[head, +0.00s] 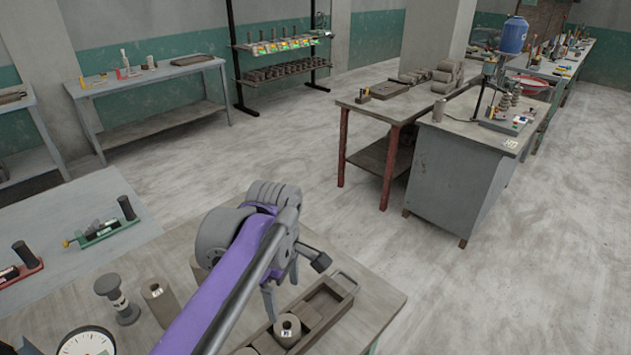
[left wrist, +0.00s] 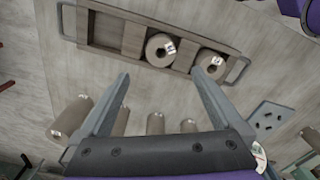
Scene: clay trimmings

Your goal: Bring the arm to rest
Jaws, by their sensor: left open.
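My left gripper (head: 282,290) reaches over the near table in the head view, with its purple arm coming from the bottom. In the left wrist view its two fingers (left wrist: 165,105) are spread apart with nothing between them. Beyond the fingertips lies a wooden tray (left wrist: 110,28) with compartments and metal end handles. Two clay cylinders with labels, one (left wrist: 160,48) and another (left wrist: 210,62), sit in its compartments. The tray also shows in the head view (head: 335,312), partly hidden by the gripper, with one labelled cylinder (head: 287,330) visible in it. My right gripper is not in view.
Several clay cylinders, one of them (head: 158,298), stand on the near table beside my arm. A dial gauge (head: 88,343) and a dark spool-like piece (head: 115,298) stand at its left. A grey workbench (head: 465,160) stands further back. The floor between is clear.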

